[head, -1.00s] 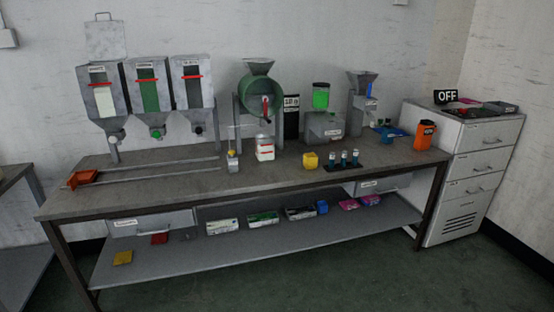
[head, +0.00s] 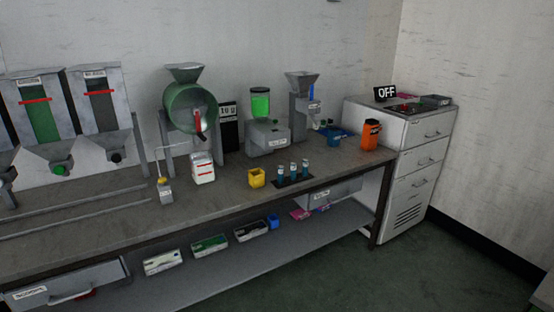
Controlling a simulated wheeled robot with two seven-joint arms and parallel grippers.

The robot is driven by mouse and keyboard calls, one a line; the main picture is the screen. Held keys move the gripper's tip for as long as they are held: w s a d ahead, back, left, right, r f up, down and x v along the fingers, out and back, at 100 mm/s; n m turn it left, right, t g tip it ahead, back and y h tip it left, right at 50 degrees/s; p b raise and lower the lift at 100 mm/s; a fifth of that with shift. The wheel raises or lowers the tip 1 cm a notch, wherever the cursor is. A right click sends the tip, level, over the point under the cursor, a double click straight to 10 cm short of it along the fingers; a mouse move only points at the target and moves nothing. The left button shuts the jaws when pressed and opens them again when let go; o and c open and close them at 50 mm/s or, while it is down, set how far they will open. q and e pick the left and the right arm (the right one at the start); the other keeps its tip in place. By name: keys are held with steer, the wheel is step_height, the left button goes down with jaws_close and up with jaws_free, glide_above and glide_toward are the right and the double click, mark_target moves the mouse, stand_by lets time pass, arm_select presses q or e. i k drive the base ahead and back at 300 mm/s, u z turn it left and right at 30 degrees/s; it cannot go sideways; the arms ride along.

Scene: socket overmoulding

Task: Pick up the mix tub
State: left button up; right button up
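No label in view reads as the mix tub, so I cannot tell for certain which container it is. A small yellow tub (head: 257,178) stands on the workbench near the front edge, left of a dark rack of blue-filled vials (head: 293,173). An orange container (head: 370,135) with a dark label stands at the bench's right end. A blue cup (head: 273,221) sits on the lower shelf. Neither of my grippers is in the head view.
The workbench (head: 110,200) carries hoppers (head: 44,115) at left, a green drum mixer (head: 190,107), a white container (head: 202,167), a green-topped dispenser (head: 267,135) and a grinder (head: 303,105). A grey cabinet (head: 418,158) stands at right. Floor in front of it is clear.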

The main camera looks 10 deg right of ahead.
mark_target(203, 171)
steer(key=z, duration=0.25)
steer(key=i, duration=1.35)
steer(key=u, duration=0.35)
